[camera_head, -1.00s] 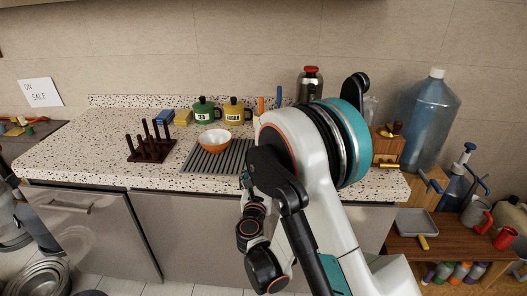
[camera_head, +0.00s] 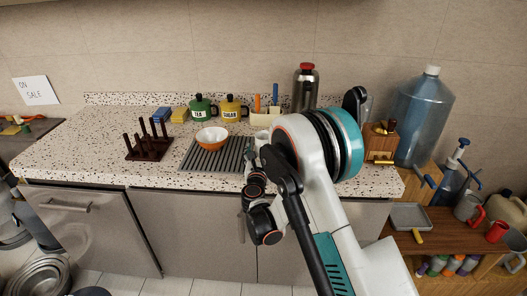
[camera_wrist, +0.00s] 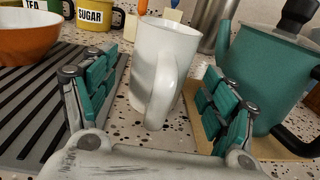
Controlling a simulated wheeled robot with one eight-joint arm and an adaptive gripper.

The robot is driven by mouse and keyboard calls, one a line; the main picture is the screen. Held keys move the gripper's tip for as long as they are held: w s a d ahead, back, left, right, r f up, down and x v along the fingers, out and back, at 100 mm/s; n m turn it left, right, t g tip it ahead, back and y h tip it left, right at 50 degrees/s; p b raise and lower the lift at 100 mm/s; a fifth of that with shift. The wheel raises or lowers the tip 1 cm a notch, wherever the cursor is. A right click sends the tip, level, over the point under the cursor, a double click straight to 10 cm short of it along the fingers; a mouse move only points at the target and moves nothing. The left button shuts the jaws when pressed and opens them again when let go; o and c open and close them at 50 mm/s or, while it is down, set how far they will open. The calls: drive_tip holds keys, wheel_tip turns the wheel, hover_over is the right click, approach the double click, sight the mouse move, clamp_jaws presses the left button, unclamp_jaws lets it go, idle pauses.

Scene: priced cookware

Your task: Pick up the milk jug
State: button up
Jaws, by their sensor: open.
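The milk jug is a plain white jug (camera_wrist: 163,65) standing upright on the speckled counter, with its handle facing the wrist camera. In the head view, a white piece (camera_head: 262,137) that looks like the same jug shows beside my arm, mostly hidden. My gripper (camera_wrist: 157,85) is open, with one teal-padded finger on each side of the jug. Gaps show between the pads and the jug, so it does not look gripped.
A teal kettle (camera_wrist: 270,75) stands close to the right finger. A grey drying rack (camera_wrist: 40,105) with an orange bowl (camera_wrist: 25,38) lies left of the left finger. Sugar (camera_head: 233,108) and tea (camera_head: 202,108) pots, a utensil holder (camera_head: 264,118) and a flask (camera_head: 305,88) stand behind.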

drive_tip(key=shift+w+d, duration=0.1)
drive_tip(key=shift+w, duration=0.75)
drive_tip(key=shift+c, duration=0.3)
drive_tip(key=c, duration=1.5)
drive_tip(key=shift+r, duration=0.2)
drive_tip(key=shift+c, duration=0.2)
wheel_tip(320, 180, up, 20)
drive_tip(key=p, duration=0.5)
drive_tip(key=shift+f, duration=0.25)
drive_tip(key=shift+r, duration=0.1)
